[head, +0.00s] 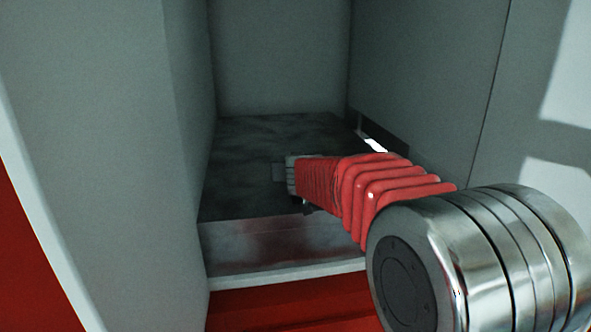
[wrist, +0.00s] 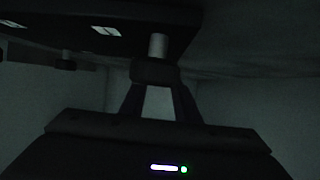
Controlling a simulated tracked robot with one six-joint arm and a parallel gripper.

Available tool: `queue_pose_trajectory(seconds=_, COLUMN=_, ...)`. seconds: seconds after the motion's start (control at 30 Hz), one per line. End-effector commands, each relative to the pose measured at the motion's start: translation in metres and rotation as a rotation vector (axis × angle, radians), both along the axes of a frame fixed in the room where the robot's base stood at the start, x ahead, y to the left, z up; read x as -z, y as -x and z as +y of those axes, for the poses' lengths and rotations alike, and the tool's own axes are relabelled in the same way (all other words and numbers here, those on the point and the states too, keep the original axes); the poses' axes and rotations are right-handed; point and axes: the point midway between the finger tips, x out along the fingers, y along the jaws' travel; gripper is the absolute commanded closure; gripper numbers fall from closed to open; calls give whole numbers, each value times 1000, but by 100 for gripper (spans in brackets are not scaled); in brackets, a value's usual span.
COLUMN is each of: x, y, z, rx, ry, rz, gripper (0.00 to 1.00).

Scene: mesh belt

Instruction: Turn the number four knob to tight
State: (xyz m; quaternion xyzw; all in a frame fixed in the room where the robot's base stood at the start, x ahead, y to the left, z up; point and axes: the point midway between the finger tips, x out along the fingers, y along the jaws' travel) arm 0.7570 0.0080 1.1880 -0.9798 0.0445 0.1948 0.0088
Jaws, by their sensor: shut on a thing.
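My gripper (wrist: 156,80) reaches up in the dark wrist view, with its two fingers on either side of a dark block-like knob (wrist: 154,70). It is shut on this knob, which sits at the lower end of a pale round post (wrist: 157,46) under a dark plate. No number or tight mark can be read, so I cannot tell which knob it is or how far it is turned. In the head view, my arm in its red ribbed sleeve reaches into a grey recess, and the knob cannot be made out there.
A dark plate (wrist: 100,28) with light slots hangs above the fingers, with another small dark fitting (wrist: 66,58) to the left. In the head view, grey walls (head: 430,80) close in the recess on both sides, and a dark slab (head: 250,140) forms its floor.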

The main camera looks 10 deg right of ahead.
Motion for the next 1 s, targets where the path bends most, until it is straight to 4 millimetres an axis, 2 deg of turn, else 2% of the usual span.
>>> queue_pose_trajectory(seconds=0.37, x=0, y=-2, z=7, rx=157, ry=1, rz=0, gripper=93)
queue_pose_trajectory(seconds=1.0, x=0, y=-9, z=20, rx=590, ry=-1, rz=-1, gripper=93)
